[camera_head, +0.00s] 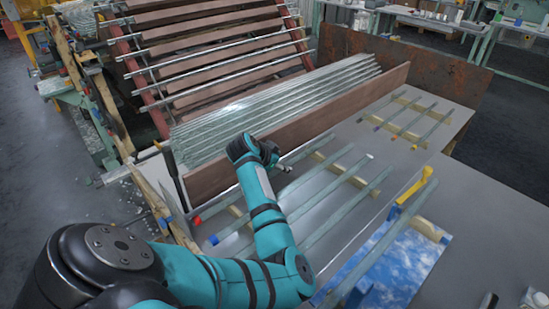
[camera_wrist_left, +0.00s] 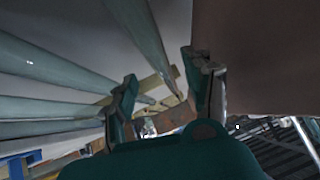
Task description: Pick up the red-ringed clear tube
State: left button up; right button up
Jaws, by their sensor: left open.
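Several long pale tubes lie across wooden supports on the grey table. The tube with a red end band (camera_head: 197,221) lies nearest the brown board, its middle partly hidden behind my left arm. Its far stretch (camera_head: 316,151) shows beyond my gripper. My left gripper (camera_head: 280,163) is above the table beside the board, near this tube. In the left wrist view, the gripper (camera_wrist_left: 163,92) is open, with nothing between its fingertips. A tube (camera_wrist_left: 138,32) runs towards the gap between the fingers; no red ring shows there. My right gripper is not in view.
The upright brown board (camera_head: 350,97) stands close beside the gripper and fills the right of the wrist view. A blue-banded tube (camera_head: 214,240) and others lie to the right. More tubes lie on supports (camera_head: 408,102) farther back. A sloped rack (camera_head: 215,45) stands behind.

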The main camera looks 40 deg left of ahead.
pick_arm(q)
jog(key=x, duration=0.3)
jog(key=shift+w+f, duration=0.15)
jog(key=shift+f, duration=0.2)
grip_shut()
